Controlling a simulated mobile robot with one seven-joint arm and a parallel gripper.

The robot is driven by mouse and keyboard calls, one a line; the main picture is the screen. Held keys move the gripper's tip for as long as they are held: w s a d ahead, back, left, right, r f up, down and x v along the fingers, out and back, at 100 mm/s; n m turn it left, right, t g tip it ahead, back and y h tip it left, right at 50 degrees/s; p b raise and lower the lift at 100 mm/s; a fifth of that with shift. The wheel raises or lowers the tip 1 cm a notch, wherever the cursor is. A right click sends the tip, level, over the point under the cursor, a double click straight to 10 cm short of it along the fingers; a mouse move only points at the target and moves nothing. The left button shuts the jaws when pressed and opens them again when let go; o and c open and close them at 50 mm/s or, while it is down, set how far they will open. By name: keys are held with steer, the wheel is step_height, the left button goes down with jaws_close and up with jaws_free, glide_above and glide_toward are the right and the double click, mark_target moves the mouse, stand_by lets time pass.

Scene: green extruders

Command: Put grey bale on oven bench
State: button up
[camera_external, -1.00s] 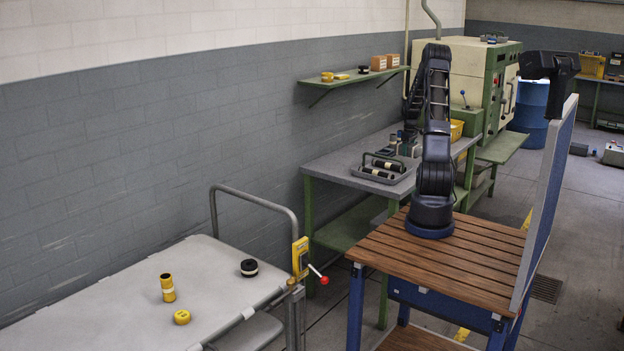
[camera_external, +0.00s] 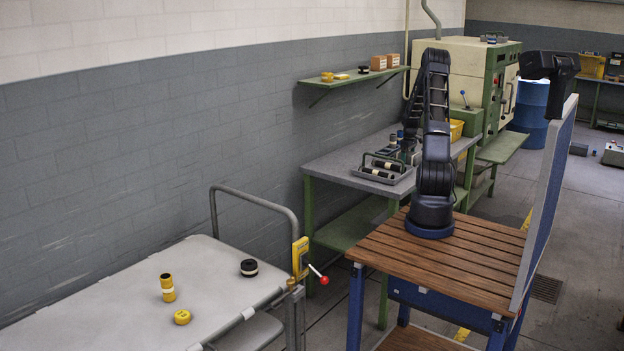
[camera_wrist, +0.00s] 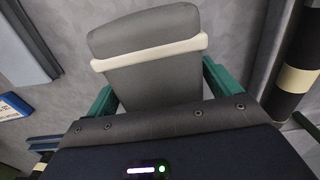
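A grey bale (camera_wrist: 155,82) with a cream band fills the middle of the wrist view, between the two green fingers of my gripper (camera_wrist: 160,95). The fingers lie close along both its sides; I cannot tell whether they press on it. In the external view my gripper (camera_external: 409,150) is low over the grey workbench (camera_external: 345,163), partly hidden by my arm, and the bale cannot be made out clearly. The green and cream oven (camera_external: 465,80) stands behind, with a green shelf-like bench (camera_external: 503,147) at its front.
A tray (camera_external: 372,178) with black cylinders lies on the workbench close to my gripper. A black cylinder with a cream band (camera_wrist: 297,80) stands right of the bale in the wrist view. A wall shelf (camera_external: 345,82) and a yellow bin (camera_external: 456,130) are nearby.

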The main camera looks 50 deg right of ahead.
mark_target(408, 153)
steer(key=shift+o, duration=0.7)
step_height(408, 153, up, 12)
steer(key=shift+r, duration=0.2)
steer(key=w+a+r+t+h, duration=0.1)
steer(key=w+a+r, duration=0.1)
steer(key=a+r, duration=0.65)
steer(key=w+a+r, duration=0.1)
steer(key=a+r, duration=0.3)
steer(key=a, duration=1)
steer(key=w+a+r+t+h, duration=0.1)
steer(key=w+a+r, duration=0.1)
steer(key=a+r, duration=0.75)
steer(key=s+a+r, duration=0.1)
steer(key=s+a, duration=0.3)
steer(key=a, duration=0.4)
steer(key=s+a, duration=0.3)
steer(key=a, duration=0.6)
steer(key=s+a+f+t+y, duration=0.1)
steer(key=s+a+t+y, duration=0.1)
steer(key=s+a, duration=0.9)
steer(key=shift+s+f+t, duration=0.25)
steer(key=shift+s+t, duration=0.05)
steer(key=shift+s, duration=0.8)
